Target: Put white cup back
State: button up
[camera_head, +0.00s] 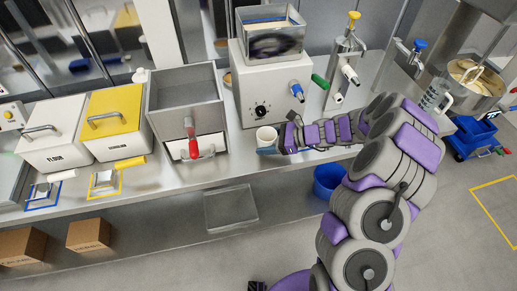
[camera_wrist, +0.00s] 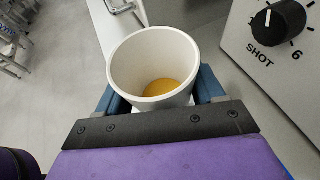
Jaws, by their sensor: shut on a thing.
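The white cup (camera_head: 266,136) is at the front of the steel counter, in front of the white machine with a black dial. In the wrist view the cup (camera_wrist: 155,68) is upright between the two blue fingers of my gripper (camera_wrist: 158,92), with some yellow-orange contents at its bottom. My gripper (camera_head: 268,147) is shut on the cup, reaching it from the right in the head view. I cannot tell whether the cup's base touches the counter.
The white machine (camera_head: 262,90) stands close behind the cup; its dial (camera_wrist: 277,24) is at the right in the wrist view. A grey bin with a red-handled tool (camera_head: 192,143) is left of the cup. A blue bucket (camera_head: 327,180) is below the counter edge.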

jog(key=shift+w+a+f, duration=0.1)
jog(key=shift+w+a, duration=0.1)
jog(key=shift+a, duration=0.45)
jog(key=shift+a+f+b, duration=0.25)
jog(key=shift+f+b, duration=0.2)
jog(key=shift+f, duration=0.45)
jog(key=shift+a+f+b, duration=0.25)
jog(key=shift+f+b, duration=0.15)
jog(key=shift+f, duration=0.45)
jog(key=shift+f, duration=0.1)
jog(key=o, duration=1.2)
jog(key=shift+c, duration=0.2)
jog(key=p+v, duration=0.2)
jog(key=v, duration=1)
jog(key=shift+d+p, duration=0.15)
jog(key=shift+p, duration=0.2)
